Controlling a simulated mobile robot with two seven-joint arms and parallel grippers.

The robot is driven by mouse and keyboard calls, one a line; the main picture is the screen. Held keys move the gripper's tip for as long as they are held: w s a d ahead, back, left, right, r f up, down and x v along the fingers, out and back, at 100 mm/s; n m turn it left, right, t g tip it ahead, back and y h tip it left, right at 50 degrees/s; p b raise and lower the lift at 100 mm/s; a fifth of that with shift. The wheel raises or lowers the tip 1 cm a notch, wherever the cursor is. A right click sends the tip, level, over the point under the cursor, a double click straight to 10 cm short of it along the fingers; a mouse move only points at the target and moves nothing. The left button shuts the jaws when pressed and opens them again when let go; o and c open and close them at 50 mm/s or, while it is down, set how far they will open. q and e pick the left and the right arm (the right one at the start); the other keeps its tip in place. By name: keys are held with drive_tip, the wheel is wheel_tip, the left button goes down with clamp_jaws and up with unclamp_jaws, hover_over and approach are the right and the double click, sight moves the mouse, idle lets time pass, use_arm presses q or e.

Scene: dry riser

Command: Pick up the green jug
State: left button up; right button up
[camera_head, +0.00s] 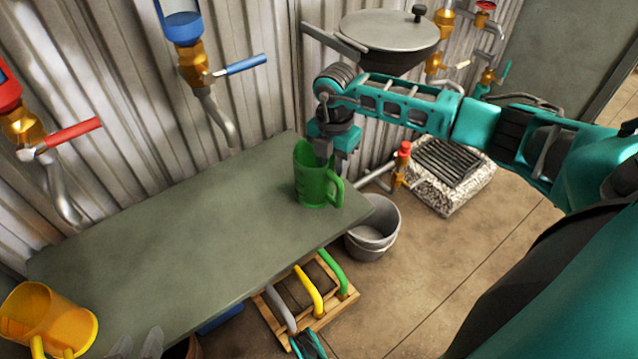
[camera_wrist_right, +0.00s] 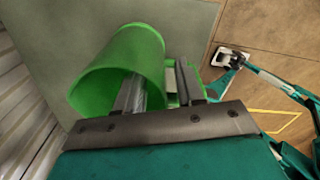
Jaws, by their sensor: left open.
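The green jug (camera_head: 312,187) stands upright at the right end of the grey-green table, its handle on the right. My right gripper (camera_head: 324,150) is at its rim, pointing down. In the right wrist view, one finger reaches into the mouth of the jug (camera_wrist_right: 118,62) and the other is on the handle side, so the fingers of the gripper (camera_wrist_right: 162,90) straddle the wall. I cannot tell whether they grip it. My left gripper (camera_head: 137,346) shows only as grey fingertips at the bottom left edge, apart and empty.
A yellow jug (camera_head: 45,318) stands at the table's near left end. The table (camera_head: 190,230) is bare between the jugs. Taps with red (camera_head: 75,136) and blue (camera_head: 240,66) levers hang over it. A grey bucket (camera_head: 373,235) and a wooden crate (camera_head: 335,300) are on the floor.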

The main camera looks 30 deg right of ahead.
wheel_tip(320, 180, down, 2)
drive_tip(key=shift+f, duration=0.15)
clamp_jaws()
idle(0.4)
